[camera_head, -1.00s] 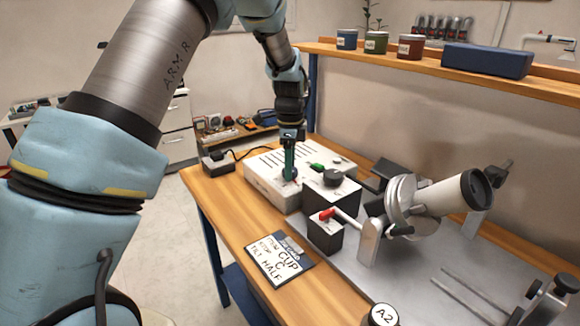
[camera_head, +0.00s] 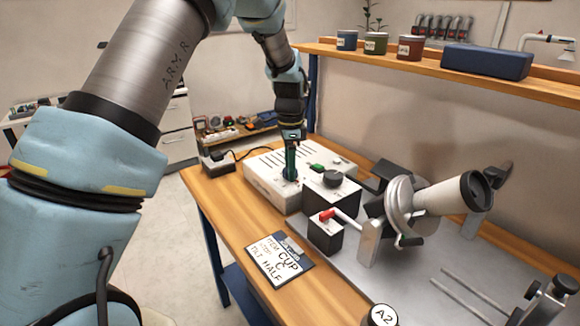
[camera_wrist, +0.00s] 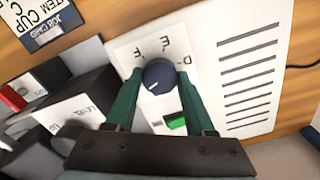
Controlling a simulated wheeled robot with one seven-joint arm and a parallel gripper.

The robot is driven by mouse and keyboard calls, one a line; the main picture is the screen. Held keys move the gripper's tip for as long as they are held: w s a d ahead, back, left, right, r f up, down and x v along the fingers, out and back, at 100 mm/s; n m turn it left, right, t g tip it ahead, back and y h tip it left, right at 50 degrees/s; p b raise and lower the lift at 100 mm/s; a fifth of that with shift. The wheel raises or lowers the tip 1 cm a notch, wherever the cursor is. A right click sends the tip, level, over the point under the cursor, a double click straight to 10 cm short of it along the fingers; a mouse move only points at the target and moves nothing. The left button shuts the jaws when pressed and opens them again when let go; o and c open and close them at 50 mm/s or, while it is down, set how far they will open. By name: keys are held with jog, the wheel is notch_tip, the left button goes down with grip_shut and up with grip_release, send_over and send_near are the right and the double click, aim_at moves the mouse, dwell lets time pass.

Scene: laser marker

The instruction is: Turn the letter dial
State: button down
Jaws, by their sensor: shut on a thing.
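The letter dial (camera_wrist: 159,77) is a round dark blue knob with a white pointer mark, on the white face of a box. The letters F, E and D show around its far side in the wrist view. My gripper (camera_head: 290,178) has green fingers that point down at the box (camera_head: 262,181). In the wrist view one finger stands on each side of the dial, shut on it. The mark points toward the lower left of that view, away from the visible letters. In the head view the fingers mostly hide the dial.
A green button (camera_wrist: 177,123) sits close to the dial. A black knob (camera_head: 332,179) and a red-handled lever box (camera_head: 326,232) stand to the right. A metal fixture holds a white cup (camera_head: 440,194). A job card (camera_head: 279,259) lies in front.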

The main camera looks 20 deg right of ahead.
jog(key=n, duration=0.5)
jog(key=shift+n, duration=0.3)
jog(key=n+p, duration=0.1)
jog(key=n, duration=0.8)
jog(key=shift+n+p, duration=0.75)
jog(key=shift+n, duration=1.95)
jog(key=shift+c, duration=1.3)
grip_release()
